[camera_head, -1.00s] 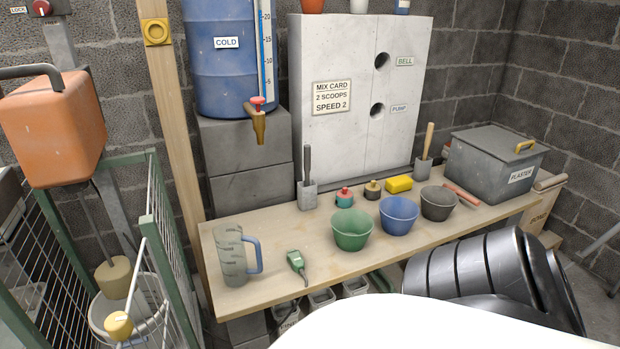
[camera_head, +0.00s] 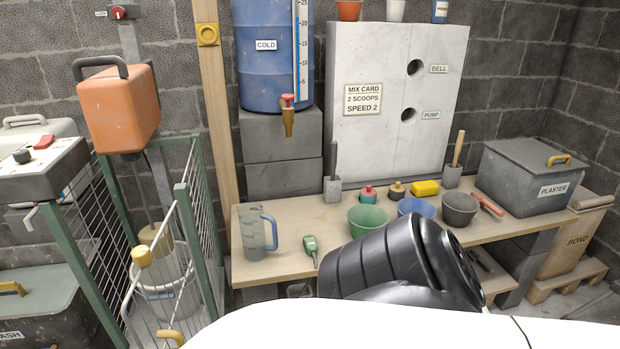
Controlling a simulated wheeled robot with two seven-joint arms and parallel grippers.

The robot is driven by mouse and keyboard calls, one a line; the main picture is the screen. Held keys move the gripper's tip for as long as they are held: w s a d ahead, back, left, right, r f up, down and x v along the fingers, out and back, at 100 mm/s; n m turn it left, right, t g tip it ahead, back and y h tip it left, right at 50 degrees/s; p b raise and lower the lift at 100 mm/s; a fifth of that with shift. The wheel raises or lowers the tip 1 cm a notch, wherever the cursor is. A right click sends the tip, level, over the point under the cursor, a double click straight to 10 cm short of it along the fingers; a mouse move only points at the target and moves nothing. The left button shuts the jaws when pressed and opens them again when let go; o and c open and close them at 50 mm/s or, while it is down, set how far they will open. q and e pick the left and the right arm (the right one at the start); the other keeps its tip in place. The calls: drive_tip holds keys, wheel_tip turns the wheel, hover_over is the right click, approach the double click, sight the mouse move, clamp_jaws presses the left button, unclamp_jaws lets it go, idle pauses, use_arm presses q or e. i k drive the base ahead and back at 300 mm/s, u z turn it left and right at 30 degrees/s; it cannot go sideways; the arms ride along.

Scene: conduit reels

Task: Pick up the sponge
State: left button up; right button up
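The sponge is most likely the yellow block (camera_head: 425,188) lying on the wooden bench (camera_head: 295,228). It sits toward the back, right of a small dark pot with a yellowish top (camera_head: 397,190) and behind the blue bowl (camera_head: 416,207). It shows clear, with nothing covering it. Neither of my grippers shows in this view. A black ribbed part, apparently my own arm, covers part of the bench's front, and a white part of my body fills the bottom edge.
A green bowl (camera_head: 368,221), dark grey bowl (camera_head: 459,209) and red-handled tool (camera_head: 488,204) lie near the block. A plaster bin (camera_head: 530,178) is right. A green wire cage (camera_head: 205,235) stands left of the bench.

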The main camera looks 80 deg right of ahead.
sight(424, 188)
drive_tip(key=u, duration=0.8)
drive_tip(key=i, duration=0.65)
drive_tip(key=z, duration=4.35)
drive_tip(key=i, duration=0.5)
drive_tip(key=z, duration=1.5)
drive_tip(key=i, duration=2.45)
drive_tip(key=u, duration=1.5)
